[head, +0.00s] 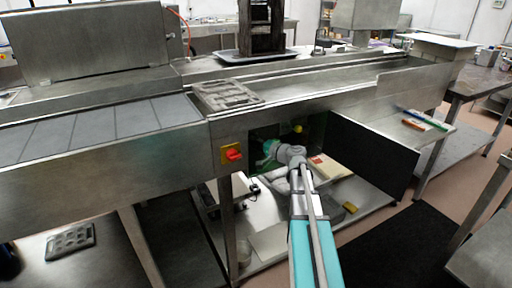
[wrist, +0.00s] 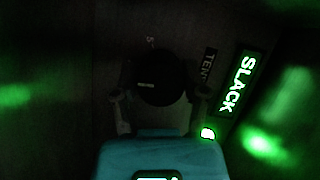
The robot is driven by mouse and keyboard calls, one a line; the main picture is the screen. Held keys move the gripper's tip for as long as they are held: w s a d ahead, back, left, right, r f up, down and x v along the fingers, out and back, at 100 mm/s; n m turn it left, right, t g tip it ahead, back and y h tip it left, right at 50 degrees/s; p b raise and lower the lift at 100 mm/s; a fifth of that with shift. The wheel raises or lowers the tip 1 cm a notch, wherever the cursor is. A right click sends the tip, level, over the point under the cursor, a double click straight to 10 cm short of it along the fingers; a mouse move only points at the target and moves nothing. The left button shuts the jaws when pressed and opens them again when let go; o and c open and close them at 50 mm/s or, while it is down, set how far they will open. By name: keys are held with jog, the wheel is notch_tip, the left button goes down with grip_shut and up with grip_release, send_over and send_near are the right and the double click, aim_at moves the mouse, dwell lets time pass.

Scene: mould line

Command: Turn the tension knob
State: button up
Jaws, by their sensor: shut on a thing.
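The tension knob (wrist: 160,78) is a dark round knob on a dark panel in the wrist view, with a small light mark on its face. My gripper (wrist: 160,100) has one finger on each side of the knob and is shut on it. A partly hidden label beginning "TEN" (wrist: 210,65) sits right of the knob. A lit green sign (wrist: 238,82) reads "SLACK". In the head view my gripper (head: 268,150) reaches into an open compartment, and the knob is hidden there.
The compartment's dark door (head: 372,158) stands open to the right. A red switch on a yellow plate (head: 232,154) is left of the opening. A mould tray (head: 226,95) lies on the line above. A lower shelf (head: 275,240) holds several items.

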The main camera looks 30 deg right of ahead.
jog(key=shift+m, duration=0.3)
jog(key=o, duration=1.2)
jog(key=shift+c, duration=0.2)
jog(key=shift+s, duration=0.1)
